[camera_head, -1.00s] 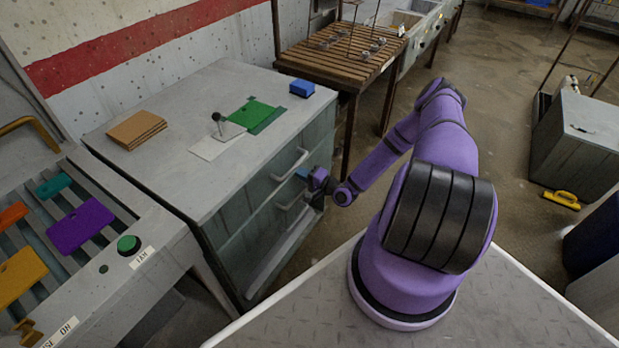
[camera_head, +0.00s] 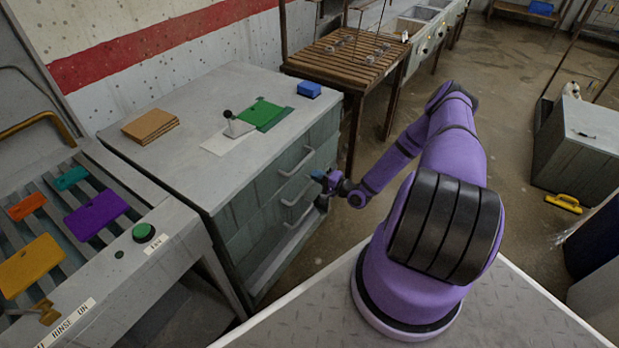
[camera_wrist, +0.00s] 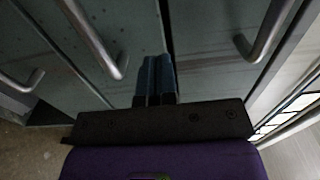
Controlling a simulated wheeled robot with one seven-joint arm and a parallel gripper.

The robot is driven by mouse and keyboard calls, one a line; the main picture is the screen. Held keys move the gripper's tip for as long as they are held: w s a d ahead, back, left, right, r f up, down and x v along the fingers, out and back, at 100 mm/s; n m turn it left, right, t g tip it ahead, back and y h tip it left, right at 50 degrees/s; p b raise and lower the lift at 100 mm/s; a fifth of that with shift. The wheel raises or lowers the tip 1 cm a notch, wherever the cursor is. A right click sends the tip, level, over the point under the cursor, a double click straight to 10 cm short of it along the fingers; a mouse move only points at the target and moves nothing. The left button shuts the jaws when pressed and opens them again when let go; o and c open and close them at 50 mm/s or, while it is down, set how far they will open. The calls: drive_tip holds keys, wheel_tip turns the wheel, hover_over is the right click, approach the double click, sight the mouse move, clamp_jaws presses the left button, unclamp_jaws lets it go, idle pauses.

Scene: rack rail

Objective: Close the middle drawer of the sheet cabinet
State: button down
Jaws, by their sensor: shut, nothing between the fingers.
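The grey-green sheet cabinet (camera_head: 232,232) stands left of my arm, its drawer fronts facing right. Its upper handle (camera_head: 296,161) and a lower handle (camera_head: 297,192) show in the head view. My gripper (camera_head: 319,177) is shut and empty, just in front of the drawer fronts at about the height between these handles. In the wrist view, the blue fingertips (camera_wrist: 155,72) are together over a drawer front, beside a dark gap between two fronts. One handle (camera_wrist: 95,40) lies left of them and another (camera_wrist: 265,35) right. I cannot tell whether the fingertips touch, or how far the middle drawer stands out.
A green sheet (camera_head: 262,114), brown sheets (camera_head: 150,126) and a blue block (camera_head: 309,89) lie on the cabinet top. A slatted rack table (camera_head: 345,55) stands beyond the cabinet, and a roller bench with coloured plates (camera_head: 98,214) nearer. Open floor lies beyond my arm.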

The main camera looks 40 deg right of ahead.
drive_tip(key=v, duration=0.9)
drive_tip(key=shift+s+d, duration=0.2)
drive_tip(key=w+a+r+n+g+y, duration=0.2)
drive_tip(key=r+n+g+y, duration=0.2)
drive_tip(key=r, duration=0.6)
drive_tip(key=w+a+r+n+g+y, duration=0.2)
drive_tip(key=w+r+n+g+y, duration=0.15)
drive_tip(key=r, duration=0.65)
drive_tip(key=s+a+r+n+g+h, duration=0.15)
drive_tip(key=a+r+g, duration=0.3)
drive_tip(key=r, duration=0.45)
drive_tip(key=s+a+r+n+g+h, duration=0.1)
drive_tip(key=s+a+r+n+g, duration=0.25)
drive_tip(key=r, duration=0.55)
drive_tip(key=s+a+r+n+g+h, duration=0.1)
drive_tip(key=s+a+r+h, duration=0.3)
drive_tip(key=r, duration=0.3)
drive_tip(key=s+a+r+n+h, duration=0.1)
drive_tip(key=s+a+r+h, duration=0.1)
drive_tip(key=s+a+r, duration=0.4)
drive_tip(key=s+r+t+h, duration=0.5)
drive_tip(key=s+r, duration=0.6)
drive_tip(key=s, duration=0.1)
drive_tip(key=shift+s+a+m, duration=0.2)
drive_tip(key=shift+a+m, duration=0.15)
drive_tip(key=shift+a, duration=0.15)
